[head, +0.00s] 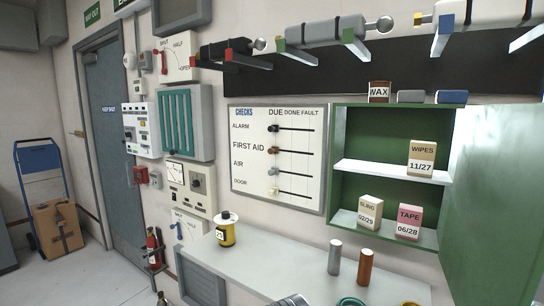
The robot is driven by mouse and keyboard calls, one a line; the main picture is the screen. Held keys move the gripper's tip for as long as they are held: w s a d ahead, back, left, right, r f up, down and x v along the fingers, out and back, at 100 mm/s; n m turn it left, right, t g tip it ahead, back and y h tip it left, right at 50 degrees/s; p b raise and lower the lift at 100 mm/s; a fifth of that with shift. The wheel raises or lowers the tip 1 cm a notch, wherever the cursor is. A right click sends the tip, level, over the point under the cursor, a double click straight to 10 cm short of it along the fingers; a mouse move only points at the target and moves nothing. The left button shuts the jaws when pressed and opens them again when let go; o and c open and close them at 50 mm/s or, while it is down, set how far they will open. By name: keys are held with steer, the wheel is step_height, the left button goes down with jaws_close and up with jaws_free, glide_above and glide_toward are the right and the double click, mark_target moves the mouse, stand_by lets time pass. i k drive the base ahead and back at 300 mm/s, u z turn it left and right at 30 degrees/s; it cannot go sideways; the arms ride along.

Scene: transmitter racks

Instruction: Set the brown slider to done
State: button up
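The white CHECKS board (244,185) hangs on the wall in the middle of the head view. Its columns read DUE, DONE and FAULT, and its rows read ALARM, FIRST AID, AIR and DOOR. The brown slider (272,151) is in the FIRST AID row, at the left end of its track, under DUE. A black slider (273,129) is above it, a grey slider (272,171) and a cream slider (274,191) are below. These also sit at the left, under DUE. I cannot make out my gripper in this view.
A light counter (290,245) runs below the board, with a yellow canister (226,231) and two upright cylinders (335,257) on it. An open green cabinet (343,135) stands right of the board, its door (490,170) swung outward.

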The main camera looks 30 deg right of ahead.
mark_target(274, 150)
steer(key=z, duration=0.5)
steer(key=k, duration=0.25)
steer(key=u, duration=1.2)
steer(key=i, duration=1.4)
steer(key=z, duration=0.7)
